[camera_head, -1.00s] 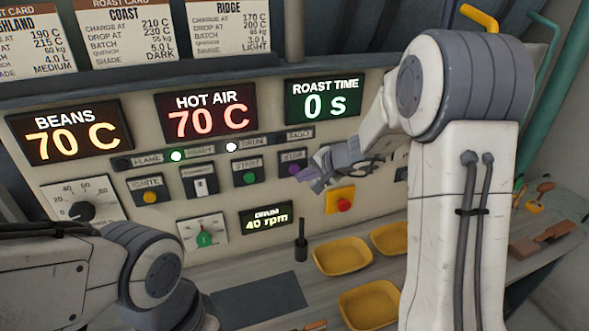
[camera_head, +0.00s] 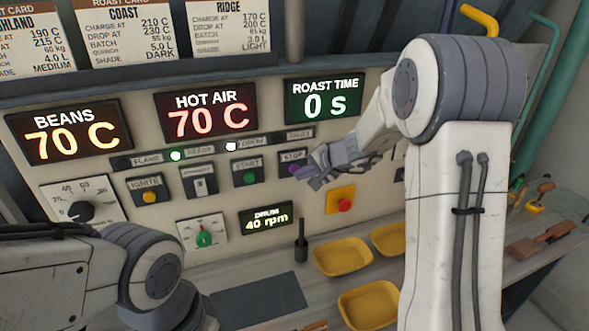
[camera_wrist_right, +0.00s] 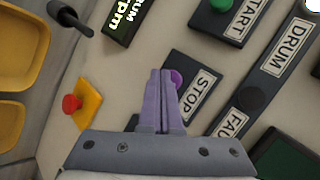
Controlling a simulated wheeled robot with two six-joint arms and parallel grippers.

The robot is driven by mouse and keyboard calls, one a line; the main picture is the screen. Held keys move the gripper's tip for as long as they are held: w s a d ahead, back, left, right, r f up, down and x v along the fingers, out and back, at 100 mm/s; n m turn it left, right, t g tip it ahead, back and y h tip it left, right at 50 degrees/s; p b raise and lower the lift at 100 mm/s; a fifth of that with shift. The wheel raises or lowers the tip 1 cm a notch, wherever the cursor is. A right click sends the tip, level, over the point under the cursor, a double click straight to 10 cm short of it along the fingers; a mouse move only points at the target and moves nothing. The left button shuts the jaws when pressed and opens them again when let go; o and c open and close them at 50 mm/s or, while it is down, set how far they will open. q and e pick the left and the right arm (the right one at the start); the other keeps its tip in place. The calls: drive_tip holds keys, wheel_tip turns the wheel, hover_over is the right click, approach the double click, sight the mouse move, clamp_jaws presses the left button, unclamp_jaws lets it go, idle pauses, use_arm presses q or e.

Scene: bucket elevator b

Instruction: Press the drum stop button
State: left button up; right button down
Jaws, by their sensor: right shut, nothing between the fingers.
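The drum stop button is a purple button (camera_wrist_right: 178,77) on a dark plate labelled STOP, partly hidden by my fingers in the right wrist view. In the head view the STOP plate (camera_head: 292,156) shows just above my right gripper (camera_head: 302,173). My right gripper is shut and empty. Its purple fingertips (camera_wrist_right: 160,73) lie over or beside the button in the right wrist view; I cannot tell whether they touch it. My left arm shows at the lower left of the head view, with its gripper out of view.
The green START button (camera_head: 249,178) is left of STOP. A red button on a yellow plate (camera_head: 334,204) sits below right. A DRUM display (camera_head: 265,218) reads 40 rpm.

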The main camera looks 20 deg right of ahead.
drive_tip(key=shift+w, duration=0.45)
drive_tip(key=shift+s, duration=0.15)
idle(0.3)
drive_tip(key=shift+s+b, duration=0.7)
drive_tip(key=shift+s, duration=0.15)
drive_tip(key=s+b, duration=0.3)
drive_tip(key=s, duration=0.3)
drive_tip(key=shift+d, duration=0.15)
idle(0.3)
